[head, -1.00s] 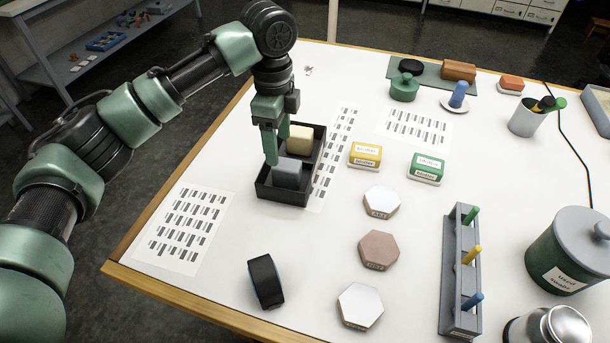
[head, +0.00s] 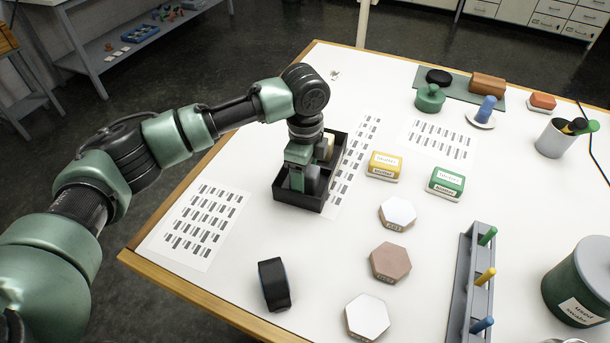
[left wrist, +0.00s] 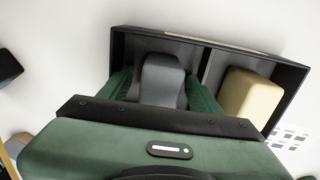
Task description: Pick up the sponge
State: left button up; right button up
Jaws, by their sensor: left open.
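A black two-compartment tray (head: 299,202) sits on the white table. A grey block (head: 313,178) is in its near compartment and a beige block (head: 327,149) in the far one; which of them is the sponge I cannot tell for sure. My left gripper (head: 302,180) is down at the near compartment, pointing downward. In the left wrist view, its open green fingers stand on either side of the grey block (left wrist: 163,82). Contact with the block is not clear. The beige block (left wrist: 249,98) lies beside it, past the divider. My right gripper is not in view.
A yellow box (head: 384,165) and a green box (head: 446,183) stand right of the tray. Hexagonal plates (head: 390,262) and a black roll (head: 274,284) lie nearer. A grey rack (head: 464,285) holds coloured pegs. Printed sheets (head: 202,224) lie flat beside the tray.

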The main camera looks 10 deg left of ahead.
pick_arm(q)
jog(key=shift+c, duration=0.3)
grip_shut()
notch_tip(320, 180, up, 20)
jog(key=b, duration=0.2)
